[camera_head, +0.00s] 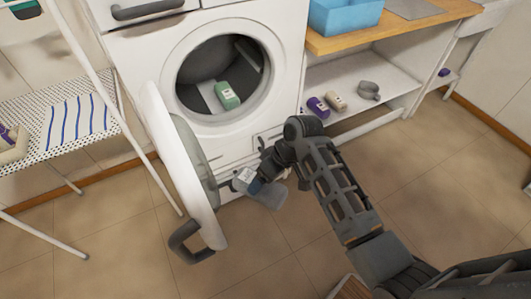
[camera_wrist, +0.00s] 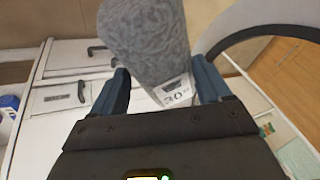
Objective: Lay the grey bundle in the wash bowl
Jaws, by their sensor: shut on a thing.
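My gripper (camera_head: 264,184) is shut on the grey bundle (camera_head: 271,197), in front of the open washing machine, low and near its door. In the wrist view the grey bundle (camera_wrist: 150,40) is a mottled grey cloth roll with a white tag (camera_wrist: 174,92) marked 30. It lies between the two dark blue fingers of my gripper (camera_wrist: 163,82). A light blue tub (camera_head: 345,18), which looks like the wash bowl, stands on the wooden counter at the top right. Its inside is partly cut off by the picture edge. The bundle is well apart from it.
The washing machine (camera_head: 290,60) has its round door (camera_head: 165,135) swung open to the left. Floor at right is clear.

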